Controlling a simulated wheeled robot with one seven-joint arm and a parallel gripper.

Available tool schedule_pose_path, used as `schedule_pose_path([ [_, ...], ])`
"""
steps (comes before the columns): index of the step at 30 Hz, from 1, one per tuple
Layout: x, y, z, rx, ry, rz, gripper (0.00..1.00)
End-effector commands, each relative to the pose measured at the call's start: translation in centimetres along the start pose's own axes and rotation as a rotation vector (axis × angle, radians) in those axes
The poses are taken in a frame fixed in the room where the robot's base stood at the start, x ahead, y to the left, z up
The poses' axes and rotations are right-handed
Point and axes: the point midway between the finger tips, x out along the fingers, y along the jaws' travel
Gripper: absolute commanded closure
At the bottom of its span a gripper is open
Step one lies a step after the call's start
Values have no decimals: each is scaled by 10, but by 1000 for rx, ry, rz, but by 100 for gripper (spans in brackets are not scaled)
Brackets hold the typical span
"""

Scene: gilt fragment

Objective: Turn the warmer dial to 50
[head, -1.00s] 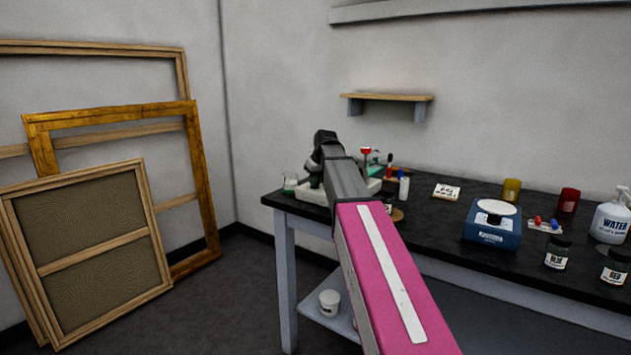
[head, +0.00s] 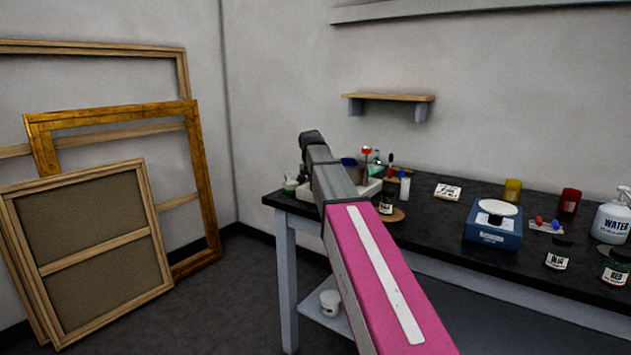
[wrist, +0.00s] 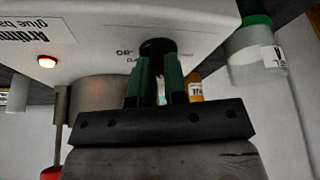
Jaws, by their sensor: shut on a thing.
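The warmer is a white box (wrist: 205,22) filling the top of the wrist view, with its label reading upside down. A red-orange lamp (wrist: 47,61) glows on its front. The black dial (wrist: 157,47) is on the same face, with partly covered small print beside it. My gripper (wrist: 159,68) is shut on the dial with its green-padded fingers. The dial's pointer and setting cannot be read. In the head view, part of the white warmer (head: 371,189) shows behind my arm; the fingers and dial are hidden there.
A green-lidded jar (wrist: 258,52) stands close to the right of my fingers in the wrist view. The black worktable (head: 440,215) also bears a blue scale (head: 492,236), paint jars (head: 557,259) and a water bottle (head: 611,220). Frames (head: 85,240) lean at the left wall.

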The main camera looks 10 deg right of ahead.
Motion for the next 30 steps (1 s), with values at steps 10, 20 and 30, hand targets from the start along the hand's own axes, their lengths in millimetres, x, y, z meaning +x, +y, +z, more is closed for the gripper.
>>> schedule_pose_path([
  [10, 2, -1, 1, 91, -5, 38, 100],
  [20, 2, 0, 1, 99, -6, 41, 100],
  [30, 2, 0, 1, 98, -5, 42, 62],
])
